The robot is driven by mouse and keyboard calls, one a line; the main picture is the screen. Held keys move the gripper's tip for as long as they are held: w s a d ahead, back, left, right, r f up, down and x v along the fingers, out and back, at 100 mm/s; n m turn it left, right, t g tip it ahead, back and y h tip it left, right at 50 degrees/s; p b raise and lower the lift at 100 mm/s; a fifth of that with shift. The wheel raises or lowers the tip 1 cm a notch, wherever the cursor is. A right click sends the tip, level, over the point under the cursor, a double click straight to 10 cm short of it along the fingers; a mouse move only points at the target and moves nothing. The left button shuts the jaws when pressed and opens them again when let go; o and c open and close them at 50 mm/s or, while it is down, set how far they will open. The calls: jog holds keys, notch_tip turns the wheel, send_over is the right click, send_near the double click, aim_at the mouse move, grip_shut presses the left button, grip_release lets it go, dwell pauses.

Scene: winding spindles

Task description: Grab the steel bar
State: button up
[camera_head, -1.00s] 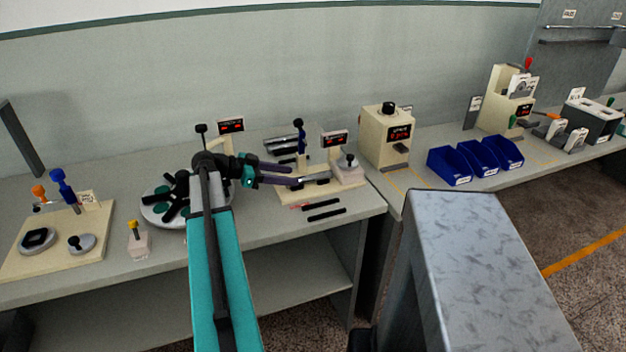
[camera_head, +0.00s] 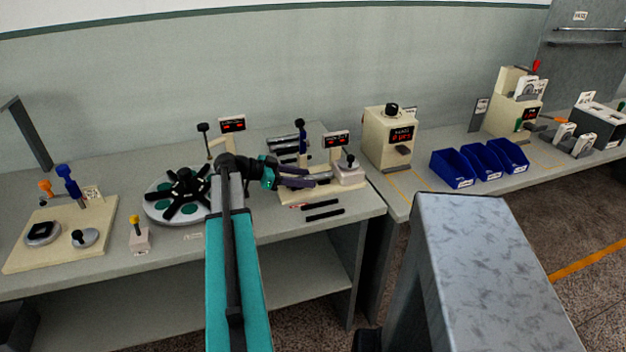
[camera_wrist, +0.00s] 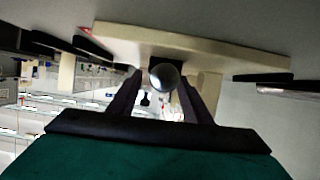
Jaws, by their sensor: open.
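The steel bar (camera_wrist: 165,76) shows its round, shiny end between my fingers in the wrist view. In the head view the bar (camera_head: 322,177) lies across the cream fixture (camera_head: 330,194), partly hidden by my fingers. My gripper (camera_head: 308,180) is open, its dark fingers reaching toward the bar from the left. In the wrist view the fingers of my gripper (camera_wrist: 160,88) stand one on each side of the bar's end, with a gap visible. Whether they touch it cannot be told.
More bars lie on a rack (camera_head: 284,145) behind my gripper. A small display (camera_head: 336,139) and a grey knob block (camera_head: 349,170) stand at the fixture. Dark strips (camera_head: 324,210) lie in front. A round spoked plate (camera_head: 180,197) is to the left.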

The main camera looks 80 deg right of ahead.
jog(key=shift+s+d+f, duration=0.1)
jog(key=shift+s+d, duration=0.05)
jog(key=shift+s, duration=0.1)
dwell(0.3)
grip_shut()
